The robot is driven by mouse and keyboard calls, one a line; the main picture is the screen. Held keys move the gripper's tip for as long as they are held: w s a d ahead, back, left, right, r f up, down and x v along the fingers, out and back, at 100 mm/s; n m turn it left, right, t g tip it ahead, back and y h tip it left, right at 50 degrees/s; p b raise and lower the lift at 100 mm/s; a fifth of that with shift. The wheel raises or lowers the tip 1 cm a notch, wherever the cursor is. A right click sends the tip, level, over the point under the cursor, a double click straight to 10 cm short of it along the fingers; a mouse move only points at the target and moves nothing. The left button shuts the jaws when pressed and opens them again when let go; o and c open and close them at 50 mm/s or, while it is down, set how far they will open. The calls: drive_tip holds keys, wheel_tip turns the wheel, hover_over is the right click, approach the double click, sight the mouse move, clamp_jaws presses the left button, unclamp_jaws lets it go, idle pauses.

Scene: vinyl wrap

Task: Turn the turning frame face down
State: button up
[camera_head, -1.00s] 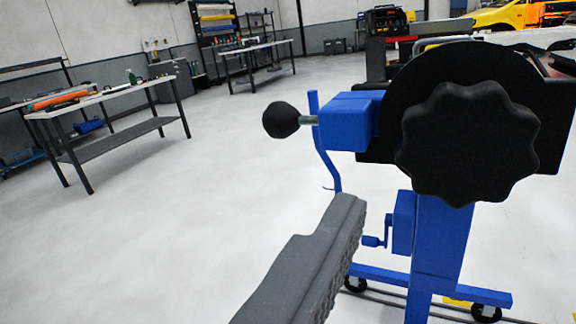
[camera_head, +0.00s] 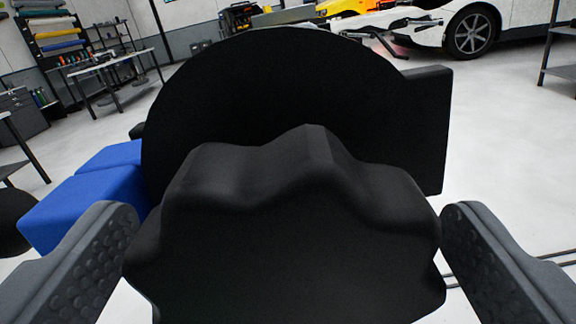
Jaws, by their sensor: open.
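The turning frame fills the middle of the view. Its large black lobed knob (camera_head: 290,235) is very close to the camera, in front of a black round plate (camera_head: 270,85). A blue block (camera_head: 90,195) of the frame shows at the left, with part of a dark round knob (camera_head: 12,220) at the picture's edge. My gripper (camera_head: 285,225) is open, with one grey finger on each side of the lobed knob. The fingertips look close to the knob's sides; I cannot tell whether they touch. The frame's stand is hidden behind the knob.
A white car (camera_head: 450,25) stands at the back right, near a dark shelf rack (camera_head: 565,72). Workbenches (camera_head: 110,68) and a rack of rolls (camera_head: 50,35) stand at the back left. Pale open floor (camera_head: 510,150) shows on the right.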

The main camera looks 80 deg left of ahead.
drive_tip(key=shift+w+a, duration=0.25)
drive_tip(key=shift+a, duration=0.35)
drive_tip(key=c, duration=1.1)
drive_tip(key=shift+d, duration=0.15)
drive_tip(key=shift+c, duration=1.4)
